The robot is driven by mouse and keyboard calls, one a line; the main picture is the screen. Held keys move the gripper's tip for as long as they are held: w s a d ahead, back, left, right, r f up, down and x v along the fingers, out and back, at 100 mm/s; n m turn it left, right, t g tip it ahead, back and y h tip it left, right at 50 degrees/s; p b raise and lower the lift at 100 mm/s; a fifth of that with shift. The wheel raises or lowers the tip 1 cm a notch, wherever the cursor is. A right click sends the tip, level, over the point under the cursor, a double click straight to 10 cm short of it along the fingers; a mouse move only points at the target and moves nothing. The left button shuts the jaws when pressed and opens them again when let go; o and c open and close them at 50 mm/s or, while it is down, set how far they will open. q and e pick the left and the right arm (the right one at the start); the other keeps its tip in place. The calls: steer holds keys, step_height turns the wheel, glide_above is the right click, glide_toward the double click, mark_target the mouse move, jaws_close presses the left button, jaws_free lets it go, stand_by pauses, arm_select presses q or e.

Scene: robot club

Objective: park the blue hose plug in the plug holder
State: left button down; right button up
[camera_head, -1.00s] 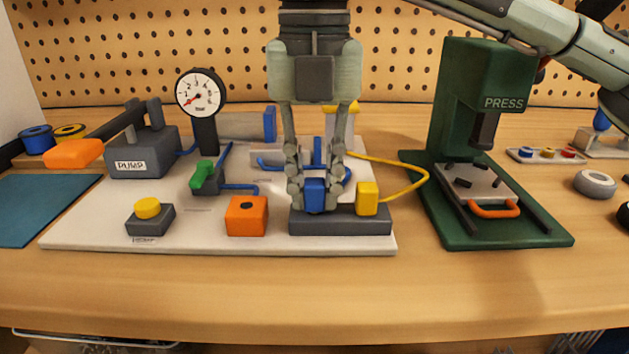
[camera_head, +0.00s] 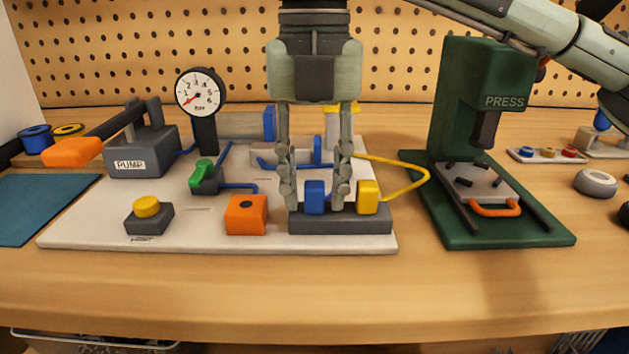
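The blue hose plug (camera_head: 314,198) stands upright in the left part of the dark grey plug holder (camera_head: 340,222). A yellow plug (camera_head: 368,198) stands in the right part of the same holder. My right gripper (camera_head: 315,203) points down from above with its fingers spread, one on each side of the blue plug. Gaps show between the plug and both fingers. The right finger is between the blue and yellow plugs. My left gripper is not in view.
The holder is at the front right of a white board (camera_head: 190,240). An orange block (camera_head: 246,215), a yellow button (camera_head: 147,207), a green valve (camera_head: 203,172) and a pump (camera_head: 143,155) stand to the left. A green press (camera_head: 476,90) stands to the right. The bench front is clear.

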steer(key=shift+r, duration=0.1)
stand_by(0.3)
steer(key=shift+r+p, duration=1.7)
steer(key=shift+r, duration=1)
steer(key=o, duration=0.6)
steer(key=shift+c, duration=0.2)
